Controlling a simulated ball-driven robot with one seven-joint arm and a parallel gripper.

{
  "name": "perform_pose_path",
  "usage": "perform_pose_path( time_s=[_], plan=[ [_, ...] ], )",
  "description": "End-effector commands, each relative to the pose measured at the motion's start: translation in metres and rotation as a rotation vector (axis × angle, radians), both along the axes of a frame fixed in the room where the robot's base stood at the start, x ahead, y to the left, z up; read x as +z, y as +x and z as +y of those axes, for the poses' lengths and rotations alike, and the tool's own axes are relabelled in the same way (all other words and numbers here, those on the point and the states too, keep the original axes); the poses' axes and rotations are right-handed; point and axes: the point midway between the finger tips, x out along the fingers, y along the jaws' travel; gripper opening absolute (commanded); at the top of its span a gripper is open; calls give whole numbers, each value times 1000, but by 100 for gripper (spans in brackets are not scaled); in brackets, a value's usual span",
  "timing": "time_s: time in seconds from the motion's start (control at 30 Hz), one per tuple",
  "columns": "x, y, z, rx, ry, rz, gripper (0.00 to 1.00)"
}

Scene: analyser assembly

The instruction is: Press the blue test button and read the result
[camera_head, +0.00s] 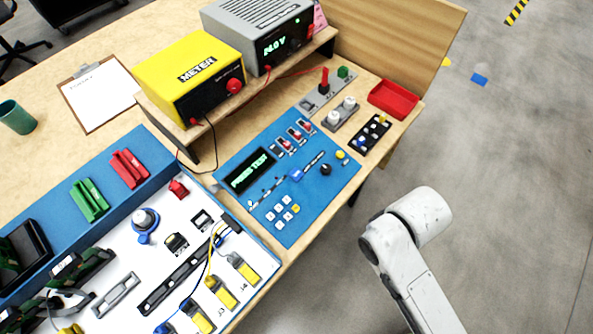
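A blue control panel (322,199) lies on the wooden workbench, with a dark display (250,170) showing green text that seems to read "PRESS TEST". A slanted slider track on it carries a blue knob (296,175). A dark round knob or button (325,169) and a yellow one (340,154) sit to its right. I cannot tell for certain which part is the blue test button. My arm shows at the lower right, beyond the bench edge and apart from the panel; my gripper is not in view.
A yellow meter (195,75) and a grey supply (255,28) stand on a raised shelf behind the panel. A white-and-blue board with modules and yellow connectors (221,293) lies left. A red tray (393,100) sits at the right bench edge. Open floor lies right.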

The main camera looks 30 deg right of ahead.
Motion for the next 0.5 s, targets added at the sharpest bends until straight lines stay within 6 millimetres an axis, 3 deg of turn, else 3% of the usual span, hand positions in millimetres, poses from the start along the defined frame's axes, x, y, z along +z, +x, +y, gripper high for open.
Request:
perform_pose_path(
  time_s=[0.07,0.43,0.5],
  plan=[
    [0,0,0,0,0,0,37],
    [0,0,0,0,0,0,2],
    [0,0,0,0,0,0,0]
  ],
)
